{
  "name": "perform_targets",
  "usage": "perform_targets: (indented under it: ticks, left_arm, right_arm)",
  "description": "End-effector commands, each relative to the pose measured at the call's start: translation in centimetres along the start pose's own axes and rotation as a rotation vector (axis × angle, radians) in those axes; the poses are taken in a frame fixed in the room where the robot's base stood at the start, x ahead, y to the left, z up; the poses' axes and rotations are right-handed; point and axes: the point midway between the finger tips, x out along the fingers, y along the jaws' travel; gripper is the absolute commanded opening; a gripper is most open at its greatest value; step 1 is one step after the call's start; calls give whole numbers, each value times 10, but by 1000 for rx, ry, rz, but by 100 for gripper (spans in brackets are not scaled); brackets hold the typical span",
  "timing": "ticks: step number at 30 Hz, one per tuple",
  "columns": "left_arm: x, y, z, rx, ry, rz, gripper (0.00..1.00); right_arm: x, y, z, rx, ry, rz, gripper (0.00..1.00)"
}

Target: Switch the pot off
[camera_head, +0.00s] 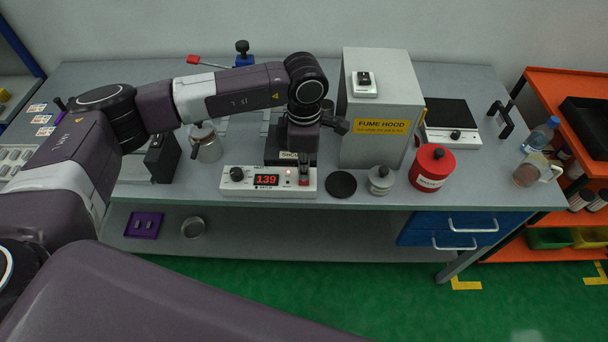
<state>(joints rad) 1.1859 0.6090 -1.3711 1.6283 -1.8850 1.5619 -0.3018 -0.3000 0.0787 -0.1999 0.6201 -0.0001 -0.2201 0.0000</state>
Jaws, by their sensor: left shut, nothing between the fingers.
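A white control box (240,183) stands at the front edge of the bench, with a black knob at its left and a red display reading 139. A small red light shows right of the display. My left gripper (304,181) points down over the box's right end, shut, with nothing held. Its tips are at or just above a red part there, most likely a switch. Whether they touch it, and how the switch is set, I cannot tell. A black unit with a partly hidden label (289,157) stands behind the box, partly covered by my arm. My right gripper is not in view.
A grey fume hood box (376,143) stands right of my left gripper. A black disc (341,184), a small lidded metal jar (381,181) and a red canister (432,168) line the front edge. A glass jar (207,146) stands left. A blue drawer unit (466,222) hangs below.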

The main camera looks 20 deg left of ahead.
Motion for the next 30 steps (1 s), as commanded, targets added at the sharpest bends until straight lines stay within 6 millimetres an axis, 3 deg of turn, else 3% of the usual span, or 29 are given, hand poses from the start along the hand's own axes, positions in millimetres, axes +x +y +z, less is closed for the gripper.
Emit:
perform_targets:
  ticks: [30]
  left_arm:
    - [14,0,0,0,0,0,0]
  right_arm:
    - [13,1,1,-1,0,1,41]
